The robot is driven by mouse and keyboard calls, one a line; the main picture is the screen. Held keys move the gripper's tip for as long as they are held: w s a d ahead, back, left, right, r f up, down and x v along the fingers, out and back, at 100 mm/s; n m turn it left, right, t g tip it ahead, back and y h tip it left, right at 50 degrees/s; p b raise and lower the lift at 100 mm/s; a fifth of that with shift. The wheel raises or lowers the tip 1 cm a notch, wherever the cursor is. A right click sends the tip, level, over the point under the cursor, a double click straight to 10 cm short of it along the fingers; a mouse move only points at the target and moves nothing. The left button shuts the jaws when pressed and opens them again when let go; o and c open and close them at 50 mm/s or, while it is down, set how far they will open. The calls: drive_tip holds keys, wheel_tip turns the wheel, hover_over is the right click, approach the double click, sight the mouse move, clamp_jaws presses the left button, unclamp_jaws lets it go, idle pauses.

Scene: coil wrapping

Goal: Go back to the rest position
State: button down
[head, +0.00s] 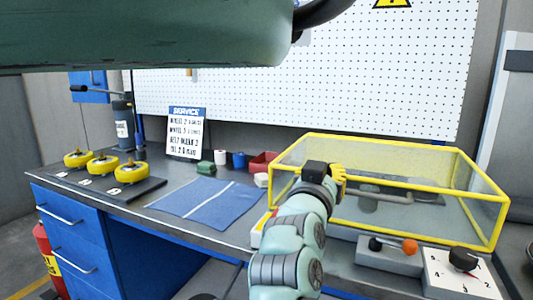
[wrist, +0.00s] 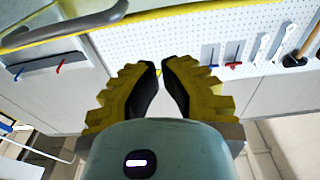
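My gripper (head: 338,178) shows in the head view at the end of my pale green arm, in front of the left part of the yellow-framed clear case. Its yellow fingers are partly hidden behind the dark wrist. In the wrist view my gripper (wrist: 160,64) has two yellow, ridged fingers with black pads. Their tips lean together with only a narrow gap, and nothing is held between them.
A pegboard (head: 300,85) rises behind.

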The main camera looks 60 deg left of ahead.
drive_tip(key=shift+f+v, duration=0.25)
drive_tip(key=shift+v, duration=1)
drive_tip(key=shift+s+a, duration=0.1)
drive_tip(key=shift+a, duration=0.05)
